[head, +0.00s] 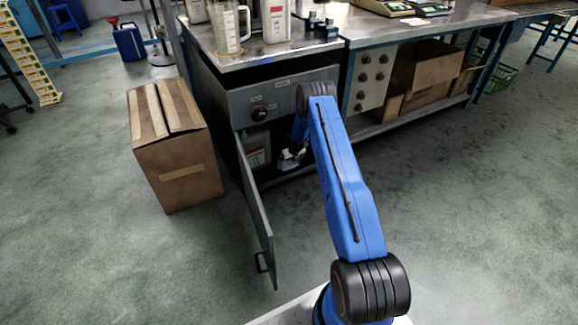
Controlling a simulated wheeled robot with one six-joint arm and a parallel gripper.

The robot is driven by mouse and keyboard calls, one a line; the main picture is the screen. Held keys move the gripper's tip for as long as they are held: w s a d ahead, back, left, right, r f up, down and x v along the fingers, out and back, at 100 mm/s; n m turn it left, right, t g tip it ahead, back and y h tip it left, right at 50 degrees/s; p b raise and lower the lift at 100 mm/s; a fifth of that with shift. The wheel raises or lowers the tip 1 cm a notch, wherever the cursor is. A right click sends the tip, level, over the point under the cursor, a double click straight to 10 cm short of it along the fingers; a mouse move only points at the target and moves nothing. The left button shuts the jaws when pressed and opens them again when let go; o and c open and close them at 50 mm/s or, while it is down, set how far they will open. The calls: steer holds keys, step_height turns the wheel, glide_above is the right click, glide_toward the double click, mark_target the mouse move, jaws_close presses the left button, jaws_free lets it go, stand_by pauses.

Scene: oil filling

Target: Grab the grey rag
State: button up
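My blue arm reaches forward and down into an open cabinet (285,95) under the workbench. My gripper (292,150) is inside the cabinet opening, small and dark, so its fingers cannot be made out. A pale grey-white thing (290,156) shows at the gripper; it may be the grey rag, but I cannot tell whether it is held, touched or just behind. A grey container with a label (259,153) stands inside the cabinet to the left of the gripper.
The cabinet door (257,215) hangs open to the left of my arm. A closed cardboard box (175,150) stands on the floor left of the door. A measuring jug (228,30) and containers stand on the bench top. The floor in front is clear.

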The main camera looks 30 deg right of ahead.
mark_target(290, 164)
steer(key=c, duration=0.7)
steer(key=shift+c, duration=0.2)
steer(key=shift+s+r, duration=0.2)
steer(key=shift+r, duration=0.25)
step_height(290, 164, up, 6)
steer(key=shift+r, duration=0.1)
steer(key=s, duration=1.9)
steer(key=shift+s+d, duration=0.3)
steer(key=shift+d, duration=0.05)
